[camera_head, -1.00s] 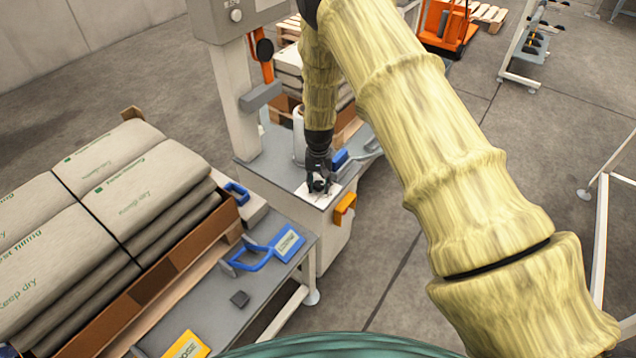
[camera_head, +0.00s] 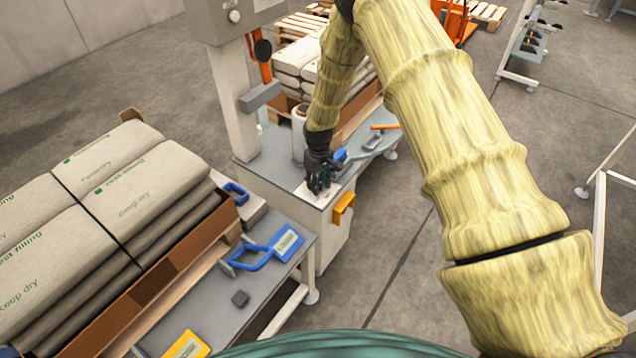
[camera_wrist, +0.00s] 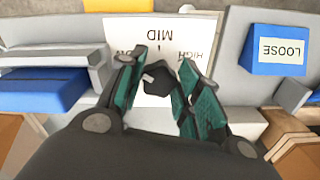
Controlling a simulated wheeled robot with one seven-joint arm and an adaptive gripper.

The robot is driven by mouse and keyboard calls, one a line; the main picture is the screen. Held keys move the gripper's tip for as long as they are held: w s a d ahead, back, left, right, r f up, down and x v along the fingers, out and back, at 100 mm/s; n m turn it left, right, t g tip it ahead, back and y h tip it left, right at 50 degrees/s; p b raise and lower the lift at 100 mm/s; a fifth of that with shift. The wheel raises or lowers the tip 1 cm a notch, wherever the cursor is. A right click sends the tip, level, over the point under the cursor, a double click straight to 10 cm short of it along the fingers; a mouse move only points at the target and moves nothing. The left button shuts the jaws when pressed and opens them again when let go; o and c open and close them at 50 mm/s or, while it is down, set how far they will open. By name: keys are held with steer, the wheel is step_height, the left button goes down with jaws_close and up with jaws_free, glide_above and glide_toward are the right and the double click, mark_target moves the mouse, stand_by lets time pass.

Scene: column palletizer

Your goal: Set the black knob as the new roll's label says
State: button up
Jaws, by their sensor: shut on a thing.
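The black knob (camera_wrist: 158,82) sits on a white plate (camera_wrist: 160,28) printed LOW, MID and HIGH, which appear upside down in the wrist view. My gripper (camera_wrist: 160,85) is shut on the knob, with its teal pads on either side. A light mark shows on the knob's left part; I cannot tell exactly which word it points to. In the head view my gripper (camera_head: 319,188) hides the knob above the white plate (camera_head: 309,196). A white roll (camera_head: 299,135) stands upright just behind my gripper; no label on it is readable.
A blue block marked LOOSE (camera_wrist: 277,50) is right of the plate in the wrist view. A yellow-orange box (camera_head: 343,208) is on the cabinet's front. Blue-handled tools (camera_head: 262,255) lie on the nearer bench (camera_head: 215,302). Stacked bags (camera_head: 130,190) stand at left.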

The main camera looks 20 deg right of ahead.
mark_target(319, 185)
steer(key=shift+s+f, duration=0.1)
stand_by(0.3)
steer(key=o, duration=1.1)
steer(key=shift+c, duration=0.2)
steer(key=shift+r, duration=0.2)
steer(key=shift+r, duration=0.25)
step_height(319, 185, up, 11)
